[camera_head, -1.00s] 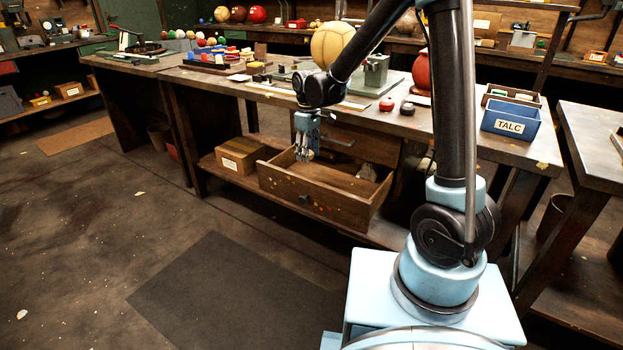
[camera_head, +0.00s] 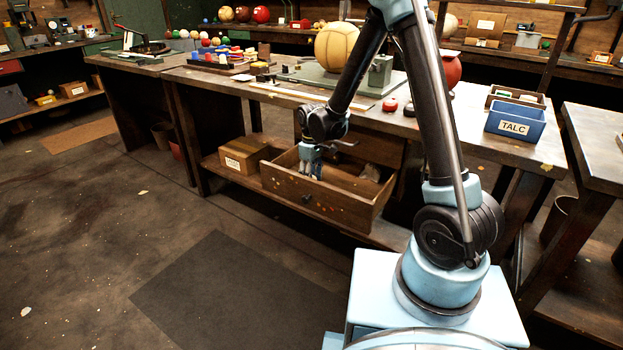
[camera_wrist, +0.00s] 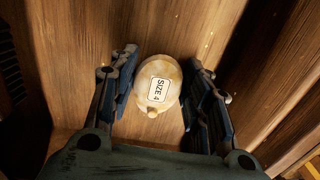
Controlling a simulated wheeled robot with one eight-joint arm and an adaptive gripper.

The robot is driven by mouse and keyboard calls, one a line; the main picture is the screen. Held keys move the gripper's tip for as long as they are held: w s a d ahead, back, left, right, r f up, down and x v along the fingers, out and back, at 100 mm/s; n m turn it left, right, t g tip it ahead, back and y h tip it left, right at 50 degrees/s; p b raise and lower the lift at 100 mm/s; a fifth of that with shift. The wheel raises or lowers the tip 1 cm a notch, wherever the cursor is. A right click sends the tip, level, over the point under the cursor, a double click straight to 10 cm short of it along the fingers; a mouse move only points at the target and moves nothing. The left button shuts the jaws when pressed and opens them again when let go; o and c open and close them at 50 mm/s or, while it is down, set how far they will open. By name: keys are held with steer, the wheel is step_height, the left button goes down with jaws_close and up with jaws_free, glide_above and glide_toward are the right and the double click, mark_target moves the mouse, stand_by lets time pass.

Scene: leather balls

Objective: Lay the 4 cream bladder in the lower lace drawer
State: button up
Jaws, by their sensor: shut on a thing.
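The cream bladder (camera_wrist: 158,86), with a "SIZE 4" label facing the wrist camera, sits between the two fingers of my gripper (camera_wrist: 158,92). My gripper is shut on it. In the head view my gripper (camera_head: 312,172) points down inside the open lower drawer (camera_head: 320,198), near its left end. The drawer's bare wooden floor and wall also show in the wrist view (camera_wrist: 70,60). The bladder is hidden in the head view. I cannot tell whether it touches the drawer floor.
A cardboard box (camera_head: 242,155) stands on the shelf left of the drawer. The bench above holds a large cream ball (camera_head: 337,46), a green-grey tin (camera_head: 380,71) and a blue TALC box (camera_head: 514,121).

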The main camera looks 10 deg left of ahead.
steer(key=o, duration=1.1)
steer(key=shift+c, duration=0.2)
steer(key=shift+r, duration=0.1)
step_height(320, 180, up, 12)
stand_by(0.3)
